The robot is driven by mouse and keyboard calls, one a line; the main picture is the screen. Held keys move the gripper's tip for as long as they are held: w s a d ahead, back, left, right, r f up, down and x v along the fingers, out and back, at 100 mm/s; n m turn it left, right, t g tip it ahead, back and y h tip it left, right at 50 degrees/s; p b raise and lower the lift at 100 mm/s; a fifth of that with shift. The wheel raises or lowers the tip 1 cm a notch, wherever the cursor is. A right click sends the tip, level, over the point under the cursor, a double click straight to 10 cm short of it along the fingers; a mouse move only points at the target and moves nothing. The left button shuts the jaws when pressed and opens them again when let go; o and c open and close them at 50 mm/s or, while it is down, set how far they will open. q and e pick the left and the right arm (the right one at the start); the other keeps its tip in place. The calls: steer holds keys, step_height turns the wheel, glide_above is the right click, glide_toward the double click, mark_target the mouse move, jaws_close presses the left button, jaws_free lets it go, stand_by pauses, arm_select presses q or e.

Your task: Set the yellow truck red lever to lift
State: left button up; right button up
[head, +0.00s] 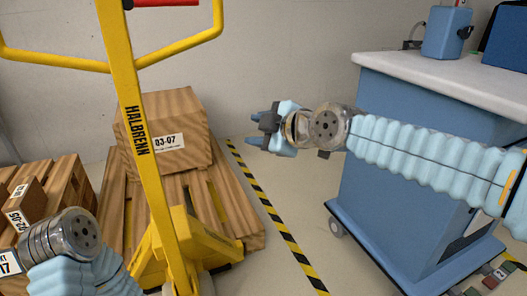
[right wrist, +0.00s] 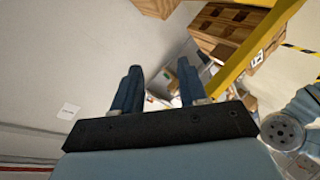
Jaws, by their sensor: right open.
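The yellow truck (head: 152,175) stands left of centre in the head view, with a tall shaft marked HALBRENN and a yellow loop handle. The red lever (head: 166,3) shows at the top edge beside the shaft, mostly cut off. My right gripper (head: 264,131) is open and empty, right of the shaft and well below the lever, apart from the truck. In the right wrist view its two fingers (right wrist: 158,88) are spread, and a yellow bar of the truck (right wrist: 262,42) passes to their right. My left arm shows at lower left; its gripper is out of view.
A wooden box (head: 165,130) sits on a pallet (head: 240,218) behind the shaft. More boxes (head: 30,195) stand at left. A blue cart (head: 385,190) with a pale top stands at right. Striped floor tape (head: 268,208) crosses open floor between truck and cart.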

steer(key=shift+m+g+h, duration=0.3)
steer(key=shift+m, duration=0.5)
steer(key=f, duration=0.2)
steer(key=w+f, duration=0.1)
steer(key=f, duration=0.2)
steer(key=shift+w+d+f, duration=0.2)
steer(key=shift+d+f, duration=0.05)
steer(key=shift+f, duration=0.15)
